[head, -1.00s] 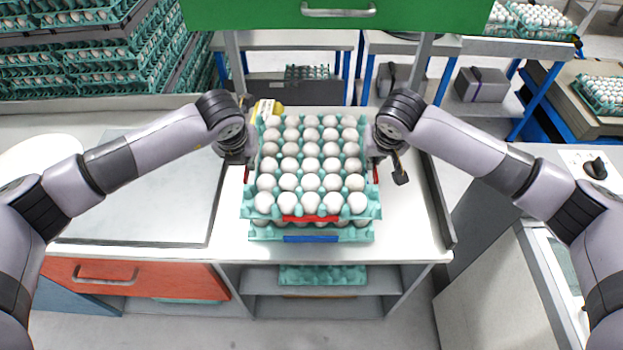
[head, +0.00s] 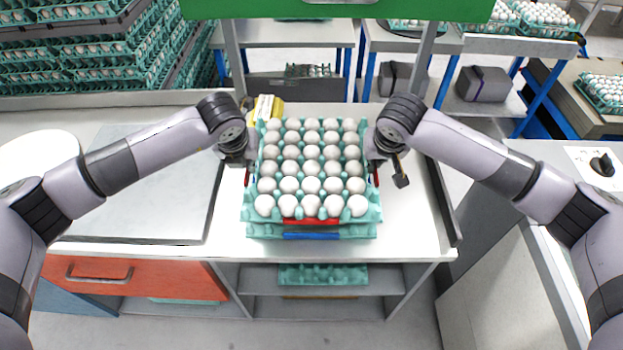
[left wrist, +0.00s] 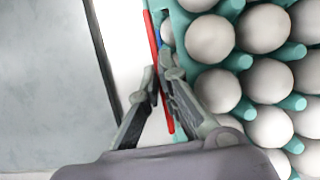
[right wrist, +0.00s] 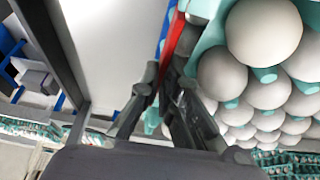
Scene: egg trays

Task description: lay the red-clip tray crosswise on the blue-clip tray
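The red-clip tray (head: 262,213) is teal, full of white eggs, with a red clip at its front and red clips on its sides. It lies level over the blue-clip tray (head: 257,230), whose blue clip shows just below the red one. Whether it touches the lower tray is hard to tell. My left gripper (left wrist: 160,75) is shut on the tray's left side at a red strip. My right gripper (right wrist: 165,75) is shut on its right side at a red strip. The lower tray's eggs are mostly hidden.
The trays are on a white table (head: 405,215) with a dark raised edge (head: 442,205) at right. A grey plate (head: 150,195) lies at left. A yellow-and-white object (head: 265,108) stands behind the trays. A green panel (head: 330,9) hangs at the back above the table.

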